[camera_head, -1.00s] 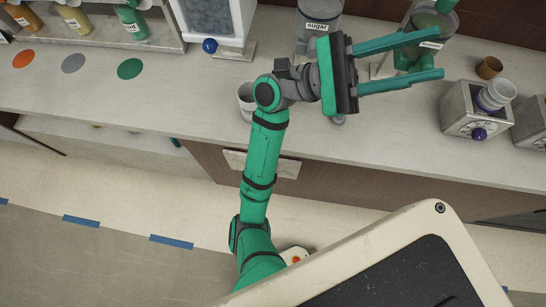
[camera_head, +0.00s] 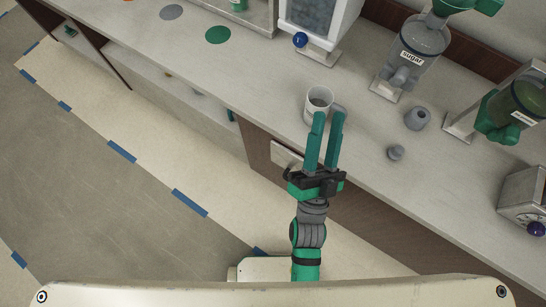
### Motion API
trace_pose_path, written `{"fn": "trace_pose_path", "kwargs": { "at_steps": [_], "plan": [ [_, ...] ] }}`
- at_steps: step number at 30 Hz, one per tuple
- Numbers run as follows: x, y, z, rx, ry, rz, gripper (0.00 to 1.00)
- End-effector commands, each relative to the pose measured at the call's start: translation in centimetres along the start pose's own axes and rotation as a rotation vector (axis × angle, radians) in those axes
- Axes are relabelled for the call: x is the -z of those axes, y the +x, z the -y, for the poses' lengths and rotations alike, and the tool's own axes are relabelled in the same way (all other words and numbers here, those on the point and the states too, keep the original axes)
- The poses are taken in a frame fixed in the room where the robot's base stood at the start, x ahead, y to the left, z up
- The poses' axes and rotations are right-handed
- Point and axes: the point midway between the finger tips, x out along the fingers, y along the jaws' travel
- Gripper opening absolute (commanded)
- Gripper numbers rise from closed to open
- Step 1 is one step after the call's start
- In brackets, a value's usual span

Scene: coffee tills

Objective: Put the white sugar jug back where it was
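A white open-topped vessel (camera_head: 319,97), likely the white sugar jug, stands upright on the counter (camera_head: 262,92). No label shows on it, and its lower front is partly hidden by my fingers. My gripper (camera_head: 329,113) points toward the back of the counter, with its two green fingers apart and nothing visible between them. The left fingertip overlaps the vessel's front in the picture; I cannot tell whether they touch. A clear dispenser labelled "sugar" (camera_head: 412,57) stands behind and to the right.
A large grey-capped piece (camera_head: 417,118) and a smaller grey piece (camera_head: 396,152) lie right of my gripper. A green-fitted dispenser (camera_head: 515,105) and a metal box (camera_head: 528,195) stand farther right. A white machine with a blue knob (camera_head: 300,40) and a green disc (camera_head: 218,34) are at the back left.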

Motion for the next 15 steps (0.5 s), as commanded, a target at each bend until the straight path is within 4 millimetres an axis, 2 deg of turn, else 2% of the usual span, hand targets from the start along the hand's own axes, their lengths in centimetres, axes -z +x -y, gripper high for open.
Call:
{"fn": "trace_pose_path", "kwargs": {
  "at_steps": [1, 6, 9, 15],
  "plan": [
    [-1.2, -1.9, -0.1, -0.029, -0.05, 0.071, 0.34],
    [-5.0, -8.1, 0.0, -0.099, -0.224, 0.307, 0.34],
    [-6.8, -12.2, 0.3, -0.131, -0.319, 0.448, 0.34],
    [-8.8, -20.4, 1.5, -0.168, -0.485, 0.719, 0.34]
  ]
}}
